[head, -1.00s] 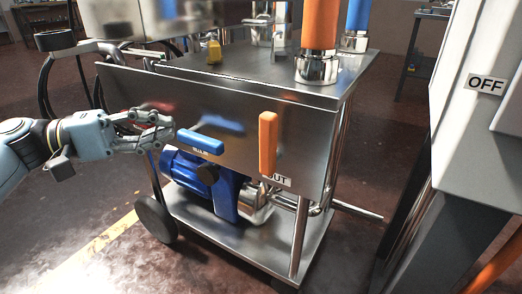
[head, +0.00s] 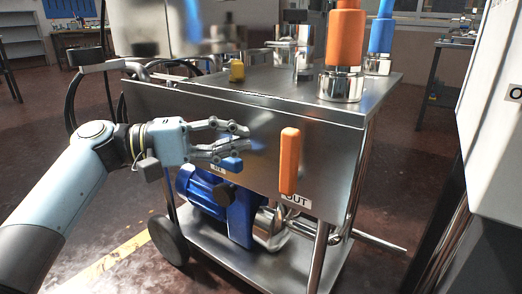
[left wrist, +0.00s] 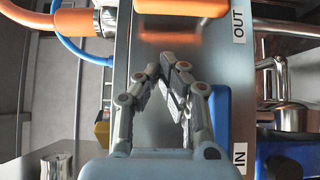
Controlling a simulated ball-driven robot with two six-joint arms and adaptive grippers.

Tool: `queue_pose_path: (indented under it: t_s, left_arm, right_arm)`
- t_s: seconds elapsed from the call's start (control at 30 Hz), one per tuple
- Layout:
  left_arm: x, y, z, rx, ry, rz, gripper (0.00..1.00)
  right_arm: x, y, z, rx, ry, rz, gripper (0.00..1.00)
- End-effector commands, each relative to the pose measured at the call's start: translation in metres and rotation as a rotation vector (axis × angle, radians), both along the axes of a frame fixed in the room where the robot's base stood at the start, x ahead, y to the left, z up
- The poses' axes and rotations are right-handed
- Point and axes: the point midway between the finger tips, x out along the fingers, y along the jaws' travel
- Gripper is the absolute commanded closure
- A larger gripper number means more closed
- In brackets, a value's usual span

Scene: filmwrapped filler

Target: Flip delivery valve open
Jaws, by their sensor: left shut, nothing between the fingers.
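The orange handle (head: 290,160) stands upright on the cart's steel front panel, above the OUT label (head: 297,201). In the left wrist view it lies across the top edge (left wrist: 182,7). The blue handle (head: 231,164) is left of it and lower, partly hidden behind my left gripper. In the left wrist view the blue handle (left wrist: 220,112) shows right of the fingers. My left gripper (head: 246,139) is shut and empty in front of the panel, pointing right, its tips short of the orange handle. It also shows in the left wrist view (left wrist: 173,70). My right gripper is not in view.
The steel cart (head: 330,112) carries a large orange-sleeved fitting (head: 346,38) and a blue-sleeved one (head: 381,35) on top. A blue pump (head: 205,190) sits below the panel. A white cabinet (head: 490,130) stands at the right, with open floor between.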

Motion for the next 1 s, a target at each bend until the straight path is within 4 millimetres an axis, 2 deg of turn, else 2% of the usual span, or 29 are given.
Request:
queue_pose_path:
  t_s: [0.07, 0.1, 0.33, 1.0]
  left_arm:
    - [0.004, -0.015, -0.003, -0.005, 0.001, 0.0, 1.0]
    - [-0.002, -0.02, -0.004, -0.003, 0.002, -0.001, 1.0]
    - [-0.015, -0.041, -0.001, -0.001, 0.001, -0.001, 1.0]
    - [-0.014, -0.045, 0.003, 0.015, -0.01, 0.0, 1.0]
  right_arm:
    - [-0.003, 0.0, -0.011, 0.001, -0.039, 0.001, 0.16]
    - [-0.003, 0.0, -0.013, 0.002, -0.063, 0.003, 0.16]
    - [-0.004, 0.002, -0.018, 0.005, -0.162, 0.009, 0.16]
    - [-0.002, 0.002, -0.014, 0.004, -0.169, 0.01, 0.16]
